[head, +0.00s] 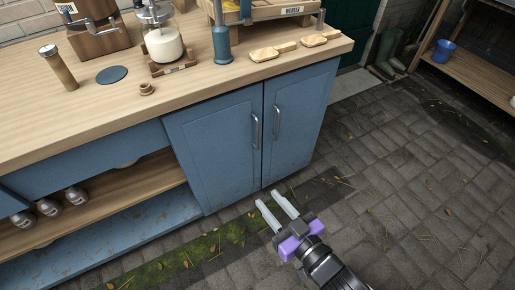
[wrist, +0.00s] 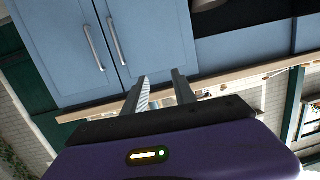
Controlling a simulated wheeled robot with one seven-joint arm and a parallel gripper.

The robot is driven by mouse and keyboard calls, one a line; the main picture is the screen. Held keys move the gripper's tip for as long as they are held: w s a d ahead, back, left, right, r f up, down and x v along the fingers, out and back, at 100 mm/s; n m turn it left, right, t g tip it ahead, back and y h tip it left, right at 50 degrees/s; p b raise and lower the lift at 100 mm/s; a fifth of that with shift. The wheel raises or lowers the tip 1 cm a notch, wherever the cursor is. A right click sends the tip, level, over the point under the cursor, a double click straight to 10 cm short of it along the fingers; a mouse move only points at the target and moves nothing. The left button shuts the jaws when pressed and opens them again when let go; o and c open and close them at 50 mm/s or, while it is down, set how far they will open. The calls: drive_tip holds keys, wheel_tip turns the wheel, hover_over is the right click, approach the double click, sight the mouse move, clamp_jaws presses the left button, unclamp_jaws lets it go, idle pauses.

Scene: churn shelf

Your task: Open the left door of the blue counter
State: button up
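The blue counter (head: 90,160) has two blue doors side by side at its right end, both shut. The left door (head: 212,150) has a vertical metal bar handle (head: 255,131) near its right edge. The right door (head: 300,115) has a matching handle (head: 277,122) near its left edge. My gripper (head: 270,198) is open and empty, in front of the doors and low in the head view, apart from both handles. The wrist view is upside down. There the left door (wrist: 155,35) is on the right, its handle (wrist: 116,40) up and left of my fingertips (wrist: 160,76).
The wooden worktop (head: 190,90) overhangs the doors and carries jars, a wooden box and scoops (head: 265,54). Open shelves with metal cans (head: 75,195) are left of the doors. Paved floor (head: 400,170) is clear to the right. A shelf with a blue bucket (head: 444,51) stands far right.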

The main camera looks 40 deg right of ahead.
drive_tip(key=w+d+f+m+h+b, duration=0.25)
drive_tip(key=w+d+f+b, duration=0.35)
drive_tip(key=w+d+f, duration=0.4)
drive_tip(key=h+b, duration=0.2)
drive_tip(key=b, duration=0.2)
approach(258, 133)
drive_tip(key=w, duration=0.2)
drive_tip(key=x, duration=0.3)
drive_tip(key=p+x, duration=0.1)
drive_tip(key=x, duration=0.3)
drive_tip(key=shift+s+d, duration=0.1)
drive_tip(key=shift+d, duration=0.3)
clamp_jaws()
